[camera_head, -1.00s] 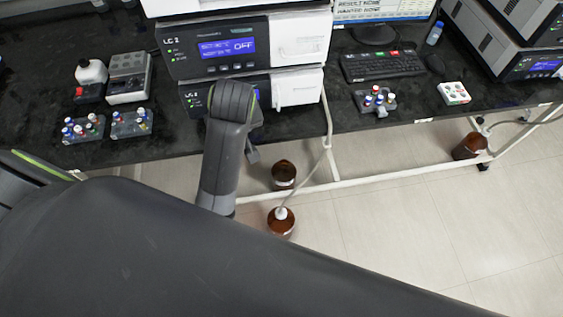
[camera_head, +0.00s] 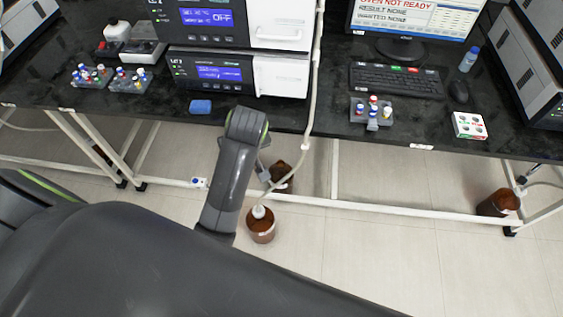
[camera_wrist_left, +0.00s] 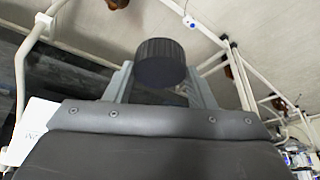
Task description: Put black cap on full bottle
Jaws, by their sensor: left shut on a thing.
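In the left wrist view my left gripper (camera_wrist_left: 158,82) is shut on a round black ribbed cap (camera_wrist_left: 160,64). In the head view the gripper (camera_head: 264,173) is small, below the bench front, and the cap is not discernible there. A brown bottle (camera_head: 281,184) stands on the floor just beyond the gripper, partly hidden. Nearer stands a brown bottle with a white top and tube (camera_head: 261,230). Another brown bottle with a white top (camera_head: 497,204) is at the right. I cannot tell which is full. My right gripper is not in view.
The black bench (camera_head: 320,117) carries stacked instruments (camera_head: 216,75), a keyboard (camera_head: 395,80), vial racks (camera_head: 371,112) and a blue block (camera_head: 200,106). White frame rails (camera_head: 400,204) run below it. A tube (camera_head: 312,110) hangs near my gripper. Floor at the centre right is clear.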

